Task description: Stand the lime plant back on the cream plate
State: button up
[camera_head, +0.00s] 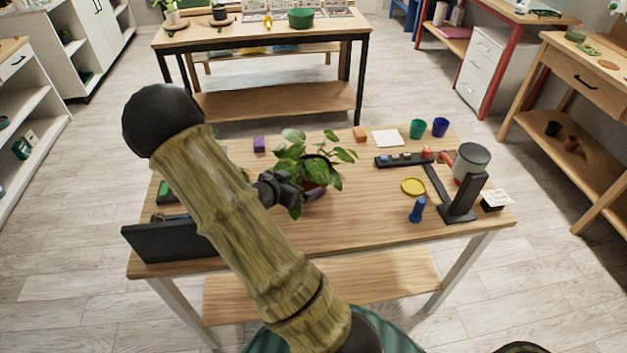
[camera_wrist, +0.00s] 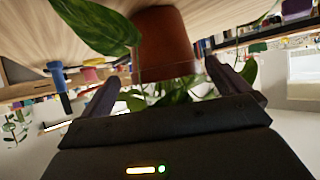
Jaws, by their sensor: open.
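The lime plant, with broad green leaves (camera_head: 291,152) and a reddish-brown pot (camera_head: 316,172), stands upright on the wooden table. A flat, pale square (camera_head: 388,138) behind and to its right looks like the cream plate; the pot is apart from it. My gripper (camera_head: 297,190) is at the plant's near left side, partly covered by leaves. In the wrist view, which is upside down, the open jaws (camera_wrist: 163,80) point at the pot (camera_wrist: 163,42), with one finger toward each side. I cannot tell whether they touch it.
A yellow round dish (camera_head: 413,186), a blue peg-like object (camera_head: 417,209) and a black stand (camera_head: 459,204) are to the right. An orange block (camera_head: 360,133) and a purple block (camera_head: 259,144) are near the back edge. Bare tabletop lies in front.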

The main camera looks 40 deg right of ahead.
aim_at(310, 177)
jog(key=shift+x, duration=0.85)
jog(key=shift+d, duration=0.15)
jog(key=x, duration=0.5)
jog(key=shift+w, duration=0.15)
jog(key=c, duration=1)
notch_tip(310, 177, up, 10)
jog(key=shift+r+p, duration=0.1)
jog(key=shift+p, duration=0.7)
